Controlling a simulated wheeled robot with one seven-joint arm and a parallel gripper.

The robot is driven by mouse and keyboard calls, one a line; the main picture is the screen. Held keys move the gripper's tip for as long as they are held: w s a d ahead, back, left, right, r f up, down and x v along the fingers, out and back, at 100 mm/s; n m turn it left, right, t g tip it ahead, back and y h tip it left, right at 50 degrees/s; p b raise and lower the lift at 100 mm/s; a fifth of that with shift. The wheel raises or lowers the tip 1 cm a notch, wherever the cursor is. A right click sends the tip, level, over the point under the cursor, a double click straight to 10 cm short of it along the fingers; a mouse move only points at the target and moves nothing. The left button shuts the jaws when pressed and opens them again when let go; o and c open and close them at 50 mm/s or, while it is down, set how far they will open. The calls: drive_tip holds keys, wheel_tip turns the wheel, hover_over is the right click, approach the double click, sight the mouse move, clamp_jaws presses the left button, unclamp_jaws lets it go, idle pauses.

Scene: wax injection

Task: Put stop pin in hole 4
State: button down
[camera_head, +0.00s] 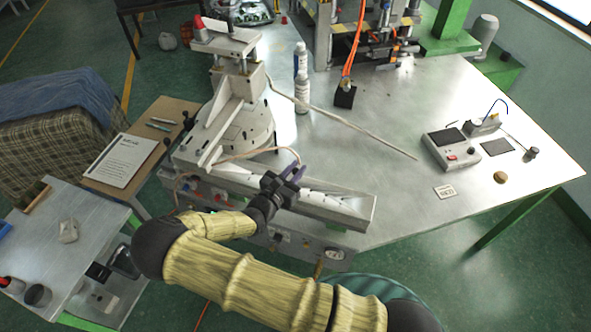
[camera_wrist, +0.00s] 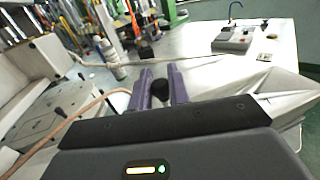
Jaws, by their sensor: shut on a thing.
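My gripper (camera_head: 291,172) is over the long grey rail at the front of the machine in the head view. In the wrist view its two purple fingers (camera_wrist: 160,76) are shut on a small dark round-ended piece, which I take to be the stop pin (camera_wrist: 160,88). The fingers hide the rest of the pin, and it cannot be made out in the head view. A grey machine plate (camera_wrist: 40,125) with small dark pegs or holes lies left of the gripper in the wrist view. I cannot tell which hole is number 4.
The machine's upright head (camera_head: 240,85) stands behind and left of my gripper. A tan hose (camera_wrist: 95,103) runs close on the left. White bottles (camera_head: 301,90) and a thin rod stand or lie behind. The right table (camera_head: 420,110) has much free room, with a scale (camera_head: 452,148) on it.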

drive_tip(key=shift+f+b, duration=0.9)
drive_tip(key=shift+f, duration=0.7)
drive_tip(key=c, duration=1.2)
unclamp_jaws()
drive_tip(key=shift+c, duration=0.2)
drive_tip(key=b+v, duration=0.6)
drive_tip(key=v, duration=1.1)
drive_tip(key=shift+s, duration=0.2)
drive_tip(key=shift+a, duration=0.1)
